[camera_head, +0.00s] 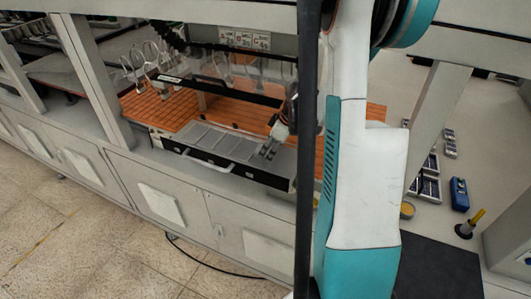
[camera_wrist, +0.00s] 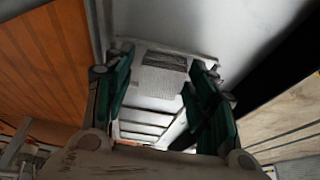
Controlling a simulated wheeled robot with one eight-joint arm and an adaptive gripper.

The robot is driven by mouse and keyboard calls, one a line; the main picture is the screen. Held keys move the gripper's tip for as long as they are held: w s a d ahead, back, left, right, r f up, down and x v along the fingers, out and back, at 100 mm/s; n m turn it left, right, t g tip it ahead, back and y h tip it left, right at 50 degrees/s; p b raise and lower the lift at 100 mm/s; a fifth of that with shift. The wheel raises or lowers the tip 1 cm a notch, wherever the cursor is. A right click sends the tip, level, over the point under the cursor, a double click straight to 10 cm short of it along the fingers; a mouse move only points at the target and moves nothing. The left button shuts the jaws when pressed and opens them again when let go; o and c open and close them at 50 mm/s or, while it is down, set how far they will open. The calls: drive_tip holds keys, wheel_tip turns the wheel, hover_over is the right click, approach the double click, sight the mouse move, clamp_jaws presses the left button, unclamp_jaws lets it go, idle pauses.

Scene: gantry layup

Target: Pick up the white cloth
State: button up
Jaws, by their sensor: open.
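My gripper (camera_head: 270,148) is over the right part of a grey compartment tray (camera_head: 228,141) in the head view. In the wrist view my gripper (camera_wrist: 160,72) is open, with one green-padded finger on each side. Between the fingers is a pale, textured piece that looks like the white cloth (camera_wrist: 157,82), with a darker grey patch at its upper edge. I cannot tell whether either finger touches it. The cloth cannot be made out in the head view.
The tray has a dark front wall and a pale handle (camera_head: 208,162). It stands among orange slatted boards (camera_head: 160,107) under the gantry. A grey post (camera_head: 92,80) stands at the left. A blue device (camera_head: 459,194) lies at the right.

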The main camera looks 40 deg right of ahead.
drive_tip(key=shift+w+a, duration=0.1)
drive_tip(key=shift+a, duration=0.05)
drive_tip(key=c, duration=0.6)
drive_tip(key=shift+r, duration=0.1)
drive_tip(key=shift+c, duration=0.2)
